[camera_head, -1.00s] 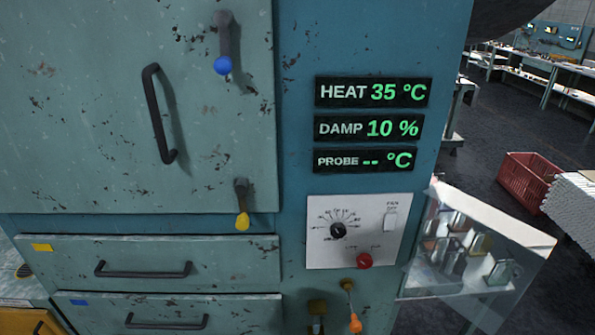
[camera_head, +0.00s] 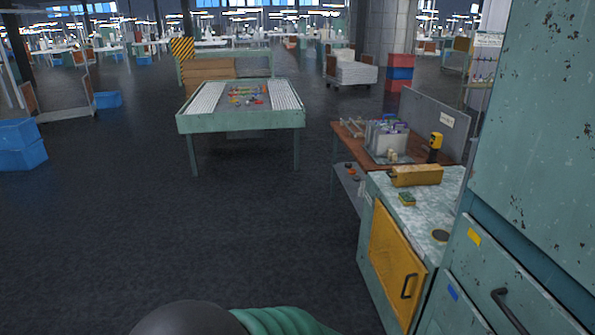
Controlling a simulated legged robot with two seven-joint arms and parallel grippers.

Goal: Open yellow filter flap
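A yellow door-like panel (camera_head: 396,262) with a dark bar handle (camera_head: 409,286) is on the front of a low cabinet at the lower right of the head view. It looks closed. I cannot tell whether this panel is the filter flap. Neither of my grippers is in view.
The cabinet's speckled top (camera_head: 455,180) carries a yellow block (camera_head: 416,175) and a small sponge-like piece (camera_head: 407,200). The tall teal cabinet (camera_head: 545,150) borders it at right. A green ribbed hose (camera_head: 283,321) shows at the bottom edge. A work table (camera_head: 240,121) stands farther back.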

